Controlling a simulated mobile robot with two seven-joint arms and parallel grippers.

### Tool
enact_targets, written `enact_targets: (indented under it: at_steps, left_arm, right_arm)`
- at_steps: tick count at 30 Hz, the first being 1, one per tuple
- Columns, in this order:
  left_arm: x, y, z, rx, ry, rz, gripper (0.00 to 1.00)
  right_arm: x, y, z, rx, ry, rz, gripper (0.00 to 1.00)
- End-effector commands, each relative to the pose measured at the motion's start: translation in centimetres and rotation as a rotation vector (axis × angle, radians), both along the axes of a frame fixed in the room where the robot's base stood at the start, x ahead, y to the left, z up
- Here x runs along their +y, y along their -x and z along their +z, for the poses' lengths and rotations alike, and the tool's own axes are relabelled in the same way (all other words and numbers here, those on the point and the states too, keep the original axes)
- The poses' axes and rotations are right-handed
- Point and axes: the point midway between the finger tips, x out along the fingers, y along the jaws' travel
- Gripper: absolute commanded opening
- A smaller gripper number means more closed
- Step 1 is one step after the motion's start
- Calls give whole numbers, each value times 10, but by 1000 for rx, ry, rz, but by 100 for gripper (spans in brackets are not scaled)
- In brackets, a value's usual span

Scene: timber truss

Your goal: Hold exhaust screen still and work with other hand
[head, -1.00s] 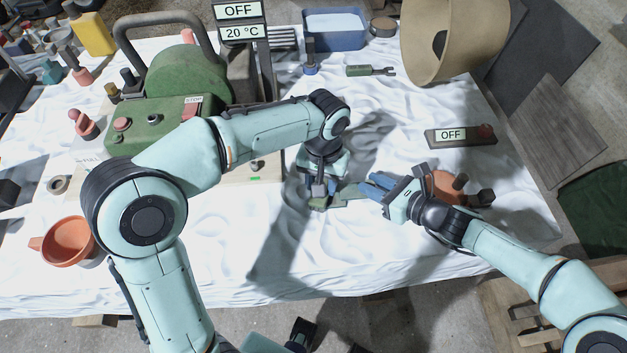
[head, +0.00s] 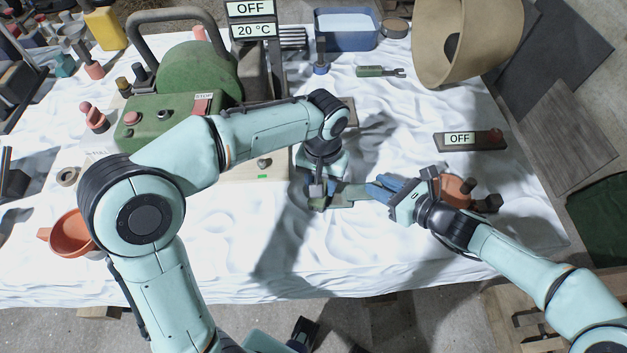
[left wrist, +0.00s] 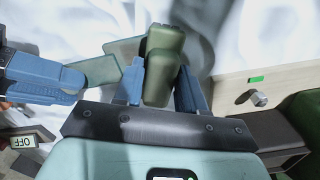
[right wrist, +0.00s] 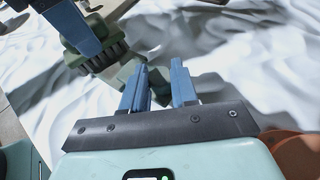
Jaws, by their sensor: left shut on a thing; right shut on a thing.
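The exhaust screen (head: 350,193) is a flat grey-green piece with a narrow tab, low over the white cloth; it also shows in the left wrist view (left wrist: 92,73). My right gripper (head: 380,188) is shut on its tab, reaching in from the right. My left gripper (head: 318,190) is shut on a green brush (left wrist: 163,65) with dark bristles, seen in the right wrist view (right wrist: 100,58). The brush is at the screen's left part and hides some of it. I cannot tell whether the bristles touch it.
A green machine (head: 160,135) stands at the left back, beside signs reading OFF and 20 °C (head: 253,30). A grey OFF box (head: 468,140) and an orange pot (head: 455,188) are at the right. An orange cup (head: 68,237) sits at the left. The front cloth is clear.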

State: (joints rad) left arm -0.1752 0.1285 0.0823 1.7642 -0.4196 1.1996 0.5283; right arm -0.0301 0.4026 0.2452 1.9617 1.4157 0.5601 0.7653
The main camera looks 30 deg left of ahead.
Motion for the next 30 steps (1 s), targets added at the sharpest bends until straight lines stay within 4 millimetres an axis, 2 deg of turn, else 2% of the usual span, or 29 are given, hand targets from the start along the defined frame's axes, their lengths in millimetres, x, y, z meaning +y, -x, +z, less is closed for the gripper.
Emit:
enact_targets:
  at_steps: [4, 8, 24, 30]
  left_arm:
    - [-12, -7, -2, 2, 0, -3, 16]
    - [-15, -8, -3, 3, 0, -1, 16]
    - [20, 13, -1, 5, -2, 3, 16]
    - [21, 14, -1, 6, -2, 1, 16]
  right_arm:
    - [0, 0, 0, 0, -1, 0, 0]
    - [0, 0, 0, 0, -1, 0, 0]
    - [0, 0, 0, -1, -1, -1, 0]
    - [0, 0, 0, -1, -1, -1, 0]
